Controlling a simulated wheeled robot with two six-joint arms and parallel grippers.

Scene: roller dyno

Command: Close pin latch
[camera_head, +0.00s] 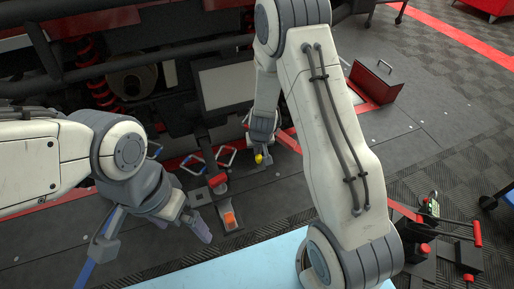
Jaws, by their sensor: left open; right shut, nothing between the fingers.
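A small dark mechanism with a red part (218,182) and an orange block (229,219) sits on the floor plate near the picture's centre. I cannot tell which piece is the latch's pin. My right gripper (260,158) is shut and points down beside a small yellow knob (258,158), above and to the right of the red part. Whether it touches the knob is unclear. My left gripper (152,238) is open and empty, with its fingers spread to the left of the orange block. My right arm covers the area right of the mechanism.
A dark vehicle frame with a red coil spring (101,92) fills the upper left. A light blue surface (235,268) is at the front. A red box (377,82) stands at right, with clear floor beyond it.

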